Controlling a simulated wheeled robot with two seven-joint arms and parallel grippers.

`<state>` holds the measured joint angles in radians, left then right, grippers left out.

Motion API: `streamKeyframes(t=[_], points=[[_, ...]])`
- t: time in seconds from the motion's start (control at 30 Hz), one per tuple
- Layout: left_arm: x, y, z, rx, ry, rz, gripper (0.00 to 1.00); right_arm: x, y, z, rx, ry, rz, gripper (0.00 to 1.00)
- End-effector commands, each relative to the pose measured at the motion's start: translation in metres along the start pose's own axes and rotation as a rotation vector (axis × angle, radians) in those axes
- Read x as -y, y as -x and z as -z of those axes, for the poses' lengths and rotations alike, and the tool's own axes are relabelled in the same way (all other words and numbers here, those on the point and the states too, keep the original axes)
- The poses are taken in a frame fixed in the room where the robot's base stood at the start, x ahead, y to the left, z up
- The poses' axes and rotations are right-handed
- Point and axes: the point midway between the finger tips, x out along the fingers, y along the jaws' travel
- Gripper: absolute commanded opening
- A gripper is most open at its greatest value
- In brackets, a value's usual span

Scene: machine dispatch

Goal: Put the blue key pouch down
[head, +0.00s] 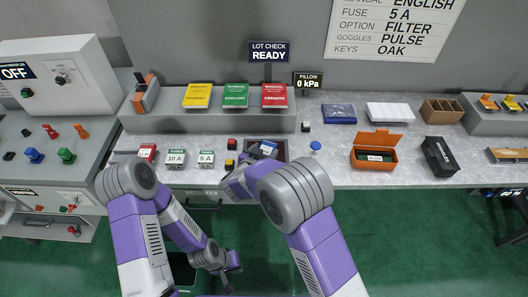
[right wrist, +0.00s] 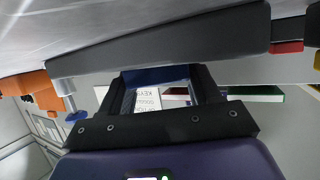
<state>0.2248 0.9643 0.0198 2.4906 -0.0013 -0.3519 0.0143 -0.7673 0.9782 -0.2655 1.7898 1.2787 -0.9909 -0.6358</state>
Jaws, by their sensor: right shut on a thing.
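The blue key pouch (head: 268,147) shows as a small blue piece with a pale label at the dark tray (head: 281,147) near the table's front edge. My right gripper (head: 257,155) is there, partly hidden by my own arm. In the right wrist view its two black fingers (right wrist: 160,92) are shut on the blue pouch (right wrist: 155,75), close to a grey edge. Whether the pouch touches the tray floor I cannot tell. My left gripper (head: 229,270) hangs low in front of the table, over the green floor; its fingers are too small to read.
Red and yellow buttons (head: 232,143) and fuse cards (head: 176,157) lie left of the tray. A blue knob (head: 315,146) and an open orange box (head: 378,155) stand to its right. A dark blue flat pack (head: 338,113) lies behind. Bare table shows between them.

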Motion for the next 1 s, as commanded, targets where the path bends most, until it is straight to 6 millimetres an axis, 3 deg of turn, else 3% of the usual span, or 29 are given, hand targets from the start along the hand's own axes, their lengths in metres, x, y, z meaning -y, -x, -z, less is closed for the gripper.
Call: streamKeyframes(t=[0.1, 0.13, 0.27, 0.5, 0.67, 1.0], points=[[0.001, -0.002, 0.000, 0.000, 0.000, 0.000, 0.00, -0.001, -0.002, -0.009, 0.012, 0.002, 0.000, 0.32], [0.001, -0.001, 0.000, 0.000, 0.000, 0.000, 0.00, -0.001, -0.002, -0.009, 0.013, 0.001, 0.000, 0.67], [0.001, -0.001, 0.000, 0.000, 0.000, 0.000, 0.00, -0.002, -0.002, -0.011, 0.018, 0.003, -0.002, 0.87], [0.001, -0.001, 0.000, 0.000, 0.000, 0.000, 0.00, -0.004, -0.003, -0.013, 0.022, 0.004, -0.007, 0.88], [-0.001, 0.003, 0.000, 0.000, 0.000, 0.000, 0.00, -0.004, 0.003, 0.000, 0.020, 0.004, -0.007, 0.88], [-0.006, 0.015, -0.001, 0.000, 0.000, 0.000, 0.00, -0.001, 0.079, 0.004, 0.012, 0.003, 0.001, 0.88]])
